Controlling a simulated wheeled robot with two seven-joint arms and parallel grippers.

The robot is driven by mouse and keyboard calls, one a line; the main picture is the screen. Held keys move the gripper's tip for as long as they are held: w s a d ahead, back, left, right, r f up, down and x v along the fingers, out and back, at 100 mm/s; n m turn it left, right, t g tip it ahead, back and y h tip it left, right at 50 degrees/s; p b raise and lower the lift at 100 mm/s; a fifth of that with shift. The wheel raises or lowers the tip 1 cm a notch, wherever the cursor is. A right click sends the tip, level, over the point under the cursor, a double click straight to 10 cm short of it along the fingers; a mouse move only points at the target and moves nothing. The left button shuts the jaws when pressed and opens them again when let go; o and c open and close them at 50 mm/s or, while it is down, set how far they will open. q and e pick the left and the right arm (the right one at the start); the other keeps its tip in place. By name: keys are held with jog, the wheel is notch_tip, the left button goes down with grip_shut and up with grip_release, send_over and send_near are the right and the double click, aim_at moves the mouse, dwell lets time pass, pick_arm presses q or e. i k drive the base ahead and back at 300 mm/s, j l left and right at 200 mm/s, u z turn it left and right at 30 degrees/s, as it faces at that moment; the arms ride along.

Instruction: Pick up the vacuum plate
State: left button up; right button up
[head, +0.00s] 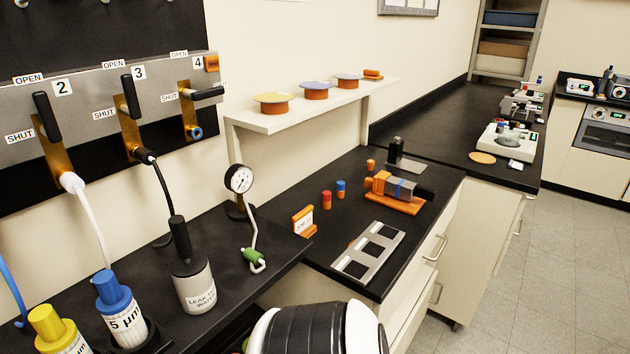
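I cannot tell for sure which thing is the vacuum plate. A flat silver plate with several black square areas (386,239) lies on the black counter near its front edge. Three round orange pieces with coloured tops stand in a row on the white wall shelf: one yellow-topped (273,103), one blue-topped (317,90), and one orange-and-grey (347,80). Neither gripper is in view. A ridged black and white part at the bottom middle looks like my own arm and hides what is behind it.
A valve panel (100,92) hangs at the left above bottles, including a grey one (193,287). A gauge (240,179) stands beside them. An orange-based pump-like device (398,190) and small red (326,200) and blue (341,188) pieces stand on the counter. Floor at right is clear.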

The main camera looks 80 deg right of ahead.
aim_at(361, 261)
jog(key=z, duration=0.85)
jog(key=l+z, duration=0.1)
jog(key=z, duration=1.65)
jog(key=i+z, duration=0.1)
jog(key=z, duration=0.35)
jog(key=u, duration=0.3)
jog(key=l+u, duration=0.45)
jog(key=l, duration=0.15)
jog(key=l+u, duration=0.45)
jog(key=l, duration=0.15)
